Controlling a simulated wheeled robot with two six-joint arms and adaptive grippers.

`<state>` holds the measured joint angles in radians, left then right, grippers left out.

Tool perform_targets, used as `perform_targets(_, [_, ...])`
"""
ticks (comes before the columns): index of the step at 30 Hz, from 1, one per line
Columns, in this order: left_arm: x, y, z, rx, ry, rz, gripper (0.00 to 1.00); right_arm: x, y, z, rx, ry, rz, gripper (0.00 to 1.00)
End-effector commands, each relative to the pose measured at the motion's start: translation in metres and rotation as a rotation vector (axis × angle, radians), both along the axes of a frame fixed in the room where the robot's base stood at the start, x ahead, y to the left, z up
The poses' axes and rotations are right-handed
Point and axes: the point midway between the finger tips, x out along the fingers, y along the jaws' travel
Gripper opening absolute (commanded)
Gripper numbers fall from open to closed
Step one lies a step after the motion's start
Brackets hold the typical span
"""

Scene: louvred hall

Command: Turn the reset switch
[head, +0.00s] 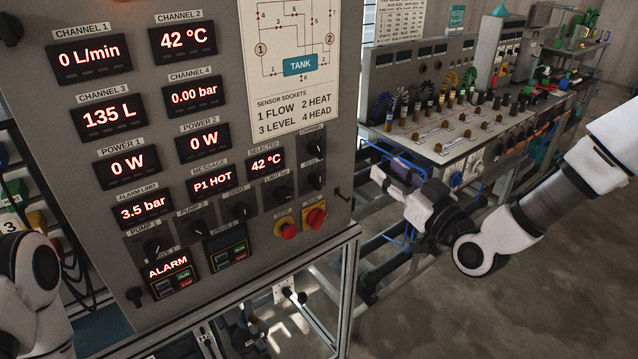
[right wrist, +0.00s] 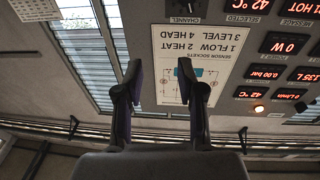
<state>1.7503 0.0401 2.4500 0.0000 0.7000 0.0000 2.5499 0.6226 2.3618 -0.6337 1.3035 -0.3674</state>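The reset switch (head: 314,177) is a small dark rotary knob on the right side of the grey control panel (head: 345,60) in the head view. It sits just below the channel switch (head: 317,149); its pointer angle is too small to read. My right gripper (head: 388,194) is to the right of the panel, apart from it, with its fingers toward it. The right wrist view, upside down, shows this gripper (right wrist: 165,82) open with nothing between the fingers. The channel knob (right wrist: 190,6) is at its top edge; the reset switch is not seen there. My left gripper is out of view.
A red stop button (head: 287,229) and a red-and-yellow knob (head: 316,217) sit low on the panel. Other dark knobs, including the limit knob (head: 283,193), are close to the reset switch. A cluttered bench (head: 450,140) stands behind my right arm.

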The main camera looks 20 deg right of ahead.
Motion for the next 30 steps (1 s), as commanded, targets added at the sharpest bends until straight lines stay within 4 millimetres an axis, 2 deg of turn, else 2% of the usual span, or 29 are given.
perform_targets(1, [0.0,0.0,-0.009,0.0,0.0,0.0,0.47,0.018,0.003,-0.014,0.038,0.004,0.001,0.39])
perform_targets(4, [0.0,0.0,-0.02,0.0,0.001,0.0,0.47,0.048,0.023,-0.049,0.062,0.028,0.032,0.39])
perform_targets(6, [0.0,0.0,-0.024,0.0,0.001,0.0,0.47,0.056,0.041,-0.075,0.012,0.054,0.061,0.39])
perform_targets(10, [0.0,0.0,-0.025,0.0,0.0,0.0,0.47,0.053,0.055,-0.103,-0.019,0.101,0.091,0.39])
perform_targets(17, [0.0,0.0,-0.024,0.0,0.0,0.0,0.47,0.066,0.06,-0.105,-0.022,0.105,0.092,0.39])
perform_targets(30, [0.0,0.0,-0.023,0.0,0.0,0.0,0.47,0.123,0.081,-0.104,-0.021,0.104,0.092,0.39])
